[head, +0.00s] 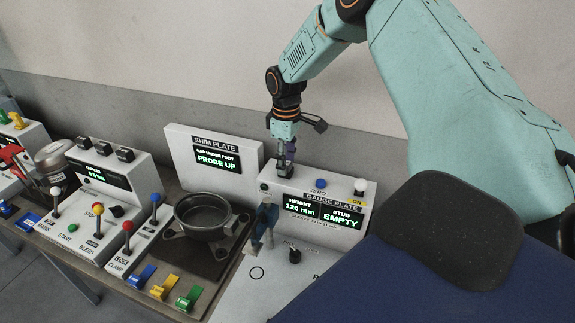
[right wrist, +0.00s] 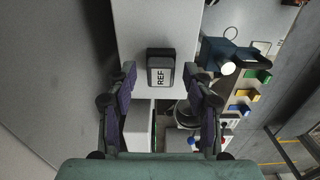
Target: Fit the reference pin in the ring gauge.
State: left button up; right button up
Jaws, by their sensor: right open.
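My right gripper (head: 285,163) hangs over the top of the gauge plate's white housing (head: 330,200), near its left end. In the right wrist view the right gripper (right wrist: 161,83) is open, with its purple-grey fingers apart. A dark block with a white "REF" label (right wrist: 160,70) lies on the housing, ahead of and between the fingertips, with a gap on either side. I cannot tell a separate pin or surely pick out the ring gauge. A circle (head: 256,272) is drawn on the white plate. My left gripper is out of view.
The gauge display reads 120 mm and EMPTY. A blue stand (head: 265,222) and a black knob (head: 295,255) are on the gauge plate. A round metal housing (head: 205,213) sits left, beside the shim plate display (head: 215,158). Coloured levers (head: 163,288) line the front edge.

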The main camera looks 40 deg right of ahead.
jog(key=shift+a, duration=0.1)
jog(key=shift+c, duration=0.4)
grip_shut()
jog(key=shift+r, duration=0.15)
jog(key=shift+r+p, duration=0.35)
jog(key=shift+r, duration=2.5)
